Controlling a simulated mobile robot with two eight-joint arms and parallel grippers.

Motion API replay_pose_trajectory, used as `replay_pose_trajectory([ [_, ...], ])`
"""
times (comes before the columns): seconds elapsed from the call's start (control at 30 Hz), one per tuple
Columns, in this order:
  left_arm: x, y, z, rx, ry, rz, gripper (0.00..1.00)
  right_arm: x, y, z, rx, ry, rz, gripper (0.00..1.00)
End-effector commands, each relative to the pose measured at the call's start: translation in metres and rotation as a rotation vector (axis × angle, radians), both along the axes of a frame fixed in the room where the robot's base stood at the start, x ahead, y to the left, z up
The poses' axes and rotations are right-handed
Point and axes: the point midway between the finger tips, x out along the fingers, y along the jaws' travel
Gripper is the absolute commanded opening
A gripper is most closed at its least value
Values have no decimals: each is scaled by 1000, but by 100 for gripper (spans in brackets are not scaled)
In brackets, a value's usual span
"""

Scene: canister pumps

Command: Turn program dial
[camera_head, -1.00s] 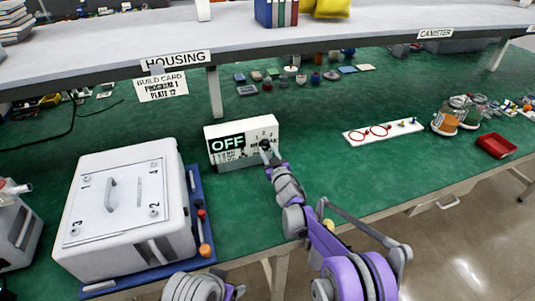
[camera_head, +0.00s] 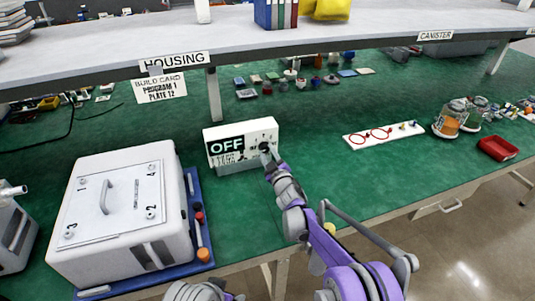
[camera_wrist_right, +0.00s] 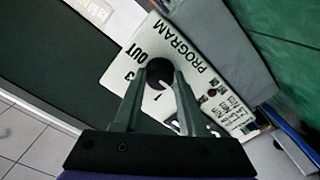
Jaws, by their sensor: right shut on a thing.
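The white control box (camera_head: 225,160) stands on the green bench with an "OFF" display. Its black program dial (camera_wrist_right: 160,70) sits on the box face, with "PROGRAM", "OUT", "3" and "1" printed around it in the right wrist view. My right gripper (camera_head: 265,148) reaches the dial. Its two fingers (camera_wrist_right: 158,80) are on either side of the dial and shut on it. A pale mark shows on the dial's lower right; its exact setting is hard to read. The build card (camera_head: 160,88) reads program 1, plate 12. My left gripper is not visible.
A white lidded housing (camera_head: 85,255) stands on a blue tray (camera_head: 205,225) at the left, beside an orange-ended tool. A white strip with red rings (camera_head: 358,141), jars (camera_head: 452,118) and a red tray (camera_head: 498,147) are at the right. The bench before the box is clear.

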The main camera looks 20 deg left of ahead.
Motion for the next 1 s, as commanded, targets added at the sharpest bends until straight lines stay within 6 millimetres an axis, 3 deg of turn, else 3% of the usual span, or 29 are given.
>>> replay_pose_trajectory([
  [0.23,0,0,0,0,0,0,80,0,0,0,-3,-1,-1,0],
  [0.27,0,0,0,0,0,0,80,0,0,0,-3,-1,-1,44],
  [0.4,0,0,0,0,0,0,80,0,0,0,-2,0,-1,69],
  [0.77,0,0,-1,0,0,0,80,-3,-2,0,-1,0,-1,70],
  [1.0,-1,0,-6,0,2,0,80,-35,-24,-1,-2,0,-1,70],
])
